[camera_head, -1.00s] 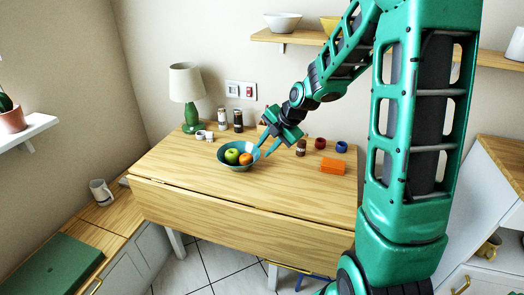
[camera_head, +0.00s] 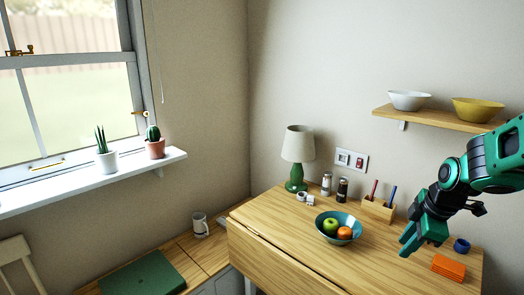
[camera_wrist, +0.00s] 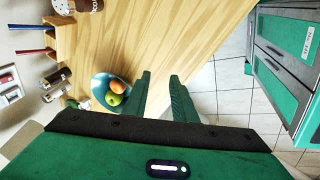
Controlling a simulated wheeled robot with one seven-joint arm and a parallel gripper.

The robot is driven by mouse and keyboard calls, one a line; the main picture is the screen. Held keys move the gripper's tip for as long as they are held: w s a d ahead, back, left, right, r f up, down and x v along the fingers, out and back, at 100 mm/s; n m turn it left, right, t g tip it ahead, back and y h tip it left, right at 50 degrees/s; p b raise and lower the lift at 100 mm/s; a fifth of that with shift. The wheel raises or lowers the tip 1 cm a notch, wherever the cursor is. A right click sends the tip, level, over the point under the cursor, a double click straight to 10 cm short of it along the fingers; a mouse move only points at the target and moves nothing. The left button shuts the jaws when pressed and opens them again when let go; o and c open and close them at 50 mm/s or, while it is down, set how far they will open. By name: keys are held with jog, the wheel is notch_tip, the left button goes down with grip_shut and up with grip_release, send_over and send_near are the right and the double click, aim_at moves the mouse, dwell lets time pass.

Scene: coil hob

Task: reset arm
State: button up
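My gripper (camera_head: 407,242) is on the right in the head view, above the wooden table (camera_head: 300,245) and right of the blue bowl. In the wrist view its two green fingers (camera_wrist: 160,78) stand apart with nothing between them. The blue bowl (camera_head: 326,234) holds a green apple (camera_head: 330,226) and an orange fruit (camera_head: 345,233). The bowl also shows beside the fingers in the wrist view (camera_wrist: 98,82). My arm comes in from the right edge, with its elbow bent and the gripper pointing down to the left.
A lamp (camera_head: 297,150), two shakers (camera_head: 342,189) and a wooden pen holder (camera_head: 378,210) stand along the table's back. Orange blocks (camera_head: 448,267) and a dark blue item (camera_head: 461,245) lie near my gripper. A wall shelf (camera_head: 437,119) holds two bowls. Potted cacti stand by the window.

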jog(key=s+d+r+m+g, duration=0.1)
jog(key=s+r+m+g, duration=0.1)
jog(key=s+m, duration=0.8)
jog(key=s+r+m+g, duration=0.1)
jog(key=s+m, duration=0.8)
jog(key=s, duration=0.6)
jog(key=shift+d+r+m+g, duration=0.35)
jog(key=shift+m+g, duration=0.05)
jog(key=shift+w+f+h, duration=0.25)
jog(key=shift+w+h, duration=0.05)
jog(key=shift+w, duration=0.3)
